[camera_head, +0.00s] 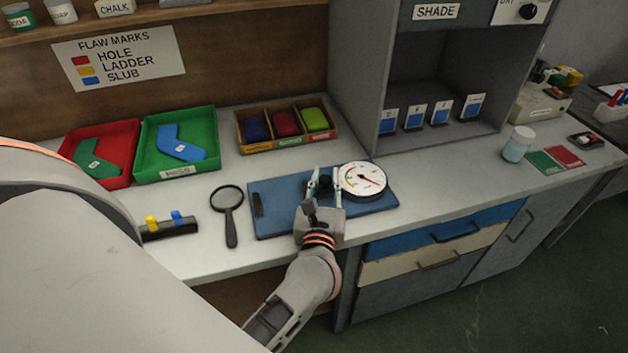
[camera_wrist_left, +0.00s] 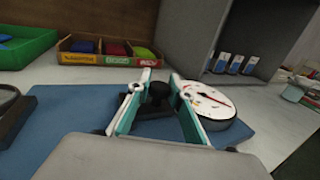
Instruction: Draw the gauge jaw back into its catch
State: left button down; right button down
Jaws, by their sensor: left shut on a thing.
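The gauge has a round white dial (camera_head: 362,180) with a red needle and sits on a blue board (camera_head: 270,222). The dial also shows in the wrist view (camera_wrist_left: 206,98), right of the fingers. A black knob (camera_wrist_left: 158,92) on a dark block, apparently the gauge jaw, stands left of the dial. My left gripper (camera_head: 325,184) reaches over the board and is shut on this knob, with one finger on each side. In the wrist view my left gripper (camera_wrist_left: 160,84) has the knob between its fingers. The catch cannot be made out. My right gripper is out of view.
A magnifying glass (camera_head: 231,236) and a black rack (camera_head: 165,232) with yellow and blue pegs lie left of the board. Red (camera_head: 128,143) and green (camera_head: 206,121) trays and a wooden box (camera_head: 243,131) stand behind.

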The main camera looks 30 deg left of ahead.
aim_at(326, 178)
pick_arm(q)
jog(key=shift+w+d, duration=0.1)
jog(key=shift+w, duration=0.05)
jog(key=c, duration=1.8)
grip_release()
jog(key=shift+r, duration=0.1)
notch_tip(326, 178, up, 10)
jog(key=shift+f, duration=0.1)
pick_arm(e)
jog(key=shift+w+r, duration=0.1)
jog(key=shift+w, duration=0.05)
